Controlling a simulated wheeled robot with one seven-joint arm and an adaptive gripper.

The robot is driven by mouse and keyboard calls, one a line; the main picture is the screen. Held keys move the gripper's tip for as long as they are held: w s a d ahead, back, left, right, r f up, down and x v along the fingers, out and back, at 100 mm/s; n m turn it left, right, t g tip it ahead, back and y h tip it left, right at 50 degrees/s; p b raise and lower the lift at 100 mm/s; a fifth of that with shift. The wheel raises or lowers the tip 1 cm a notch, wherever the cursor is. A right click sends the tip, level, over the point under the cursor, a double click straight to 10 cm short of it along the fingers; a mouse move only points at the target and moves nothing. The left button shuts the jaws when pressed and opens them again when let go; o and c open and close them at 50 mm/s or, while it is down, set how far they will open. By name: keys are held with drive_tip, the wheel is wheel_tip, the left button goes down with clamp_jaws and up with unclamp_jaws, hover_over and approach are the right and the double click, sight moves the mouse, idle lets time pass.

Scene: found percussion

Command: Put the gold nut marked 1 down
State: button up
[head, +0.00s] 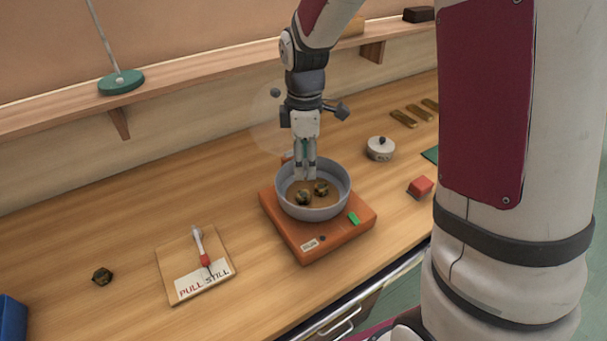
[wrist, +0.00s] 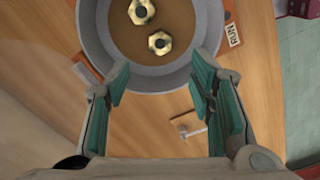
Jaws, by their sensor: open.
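Two gold nuts lie apart on the brown floor of a round grey pan, one on the left (head: 303,198) and one on the right (head: 321,188). The wrist view shows both nuts, one higher (wrist: 141,11) and one lower (wrist: 159,42). I cannot read a mark on either. The pan (head: 313,214) sits on an orange base (head: 306,241). My gripper (head: 306,177) points down into the pan from its far side. Its teal-padded fingers (wrist: 160,78) are wide apart with nothing between them. A third dark gold nut (head: 102,276) lies on the table at left.
A shelf (head: 190,72) runs behind. The table between nut and board is clear.

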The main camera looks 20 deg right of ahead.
drive_tip(key=s+r+m+t, duration=0.3)
drive_tip(key=s+r+m, duration=0.4)
drive_tip(key=s+r, duration=0.5)
drive_tip(key=s+r+m+t, duration=0.2)
drive_tip(key=s+r+m, duration=0.3)
drive_tip(key=s+m, duration=0.2)
drive_tip(key=shift+s+r+t, duration=0.3)
drive_tip(key=shift+s+r, duration=0.1)
drive_tip(key=shift+s, duration=0.7)
drive_tip(key=shift+a, duration=0.1)
drive_tip(key=shift+c, duration=0.3)
